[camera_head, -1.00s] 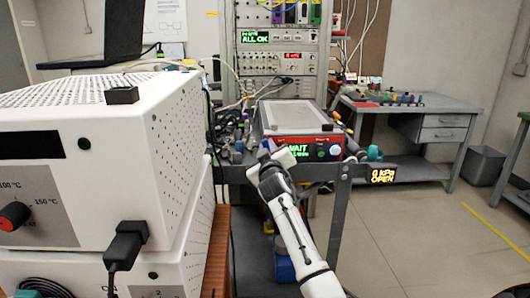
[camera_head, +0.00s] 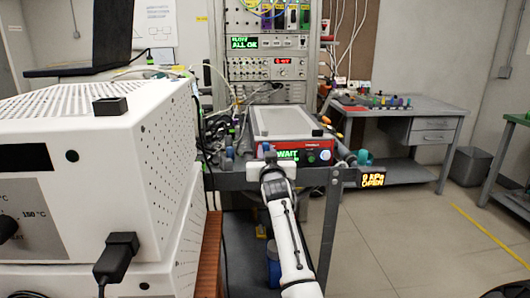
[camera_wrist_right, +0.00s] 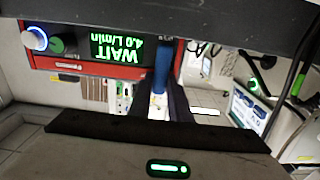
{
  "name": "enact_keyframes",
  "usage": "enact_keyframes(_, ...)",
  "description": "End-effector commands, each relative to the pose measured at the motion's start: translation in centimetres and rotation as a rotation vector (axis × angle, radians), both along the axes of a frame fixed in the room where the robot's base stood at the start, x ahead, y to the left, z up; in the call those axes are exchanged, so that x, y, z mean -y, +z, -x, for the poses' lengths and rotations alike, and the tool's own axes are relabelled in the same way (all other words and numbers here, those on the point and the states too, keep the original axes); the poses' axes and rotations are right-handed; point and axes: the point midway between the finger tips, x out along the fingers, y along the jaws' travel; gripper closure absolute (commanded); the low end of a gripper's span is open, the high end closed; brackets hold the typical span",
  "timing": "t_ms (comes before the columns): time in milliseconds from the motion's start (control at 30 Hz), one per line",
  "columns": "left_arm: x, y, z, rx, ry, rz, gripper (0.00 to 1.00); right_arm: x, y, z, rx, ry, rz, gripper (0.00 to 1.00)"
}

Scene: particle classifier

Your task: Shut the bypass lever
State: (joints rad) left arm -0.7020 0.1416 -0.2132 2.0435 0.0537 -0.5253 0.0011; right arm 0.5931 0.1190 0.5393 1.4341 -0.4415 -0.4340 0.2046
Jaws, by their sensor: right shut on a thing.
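The bypass lever seems to be the blue handle (camera_wrist_right: 163,65) in the wrist view, hanging between the dark fingers of my right gripper (camera_wrist_right: 168,100). In the head view a small blue tip (camera_head: 265,147) shows just beyond my right gripper (camera_head: 268,162), at the front rail of the cart. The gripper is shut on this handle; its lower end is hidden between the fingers. My left gripper is not in view.
A red-fronted unit (camera_head: 318,157) with a green WAIT display sits on the cart behind the rail. A large white perforated instrument (camera_head: 130,165) fills the left side. A grey bench (camera_head: 400,112) stands at the back right, with open floor in front.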

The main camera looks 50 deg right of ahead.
Motion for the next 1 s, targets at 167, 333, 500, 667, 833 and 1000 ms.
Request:
enact_keyframes(167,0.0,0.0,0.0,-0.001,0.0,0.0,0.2,0.0,-0.2,0.0,0.005,0.0,-0.011,1.0)
enact_keyframes(333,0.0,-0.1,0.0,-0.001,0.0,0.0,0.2,0.0,-0.2,0.0,0.005,0.0,-0.012,1.0)
enact_keyframes(500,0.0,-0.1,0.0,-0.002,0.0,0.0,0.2,0.0,-0.2,0.0,0.005,0.0,-0.01,0.64)
enact_keyframes(667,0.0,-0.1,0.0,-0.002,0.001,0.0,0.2,0.0,-0.1,0.0,0.005,0.0,-0.009,0.64)
enact_keyframes(833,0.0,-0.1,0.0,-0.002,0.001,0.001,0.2,-0.1,-0.1,0.1,0.005,0.0,-0.008,0.64)
enact_keyframes(1000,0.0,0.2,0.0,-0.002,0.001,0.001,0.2,-1.2,-0.1,1.4,0.004,0.001,-0.008,0.64)
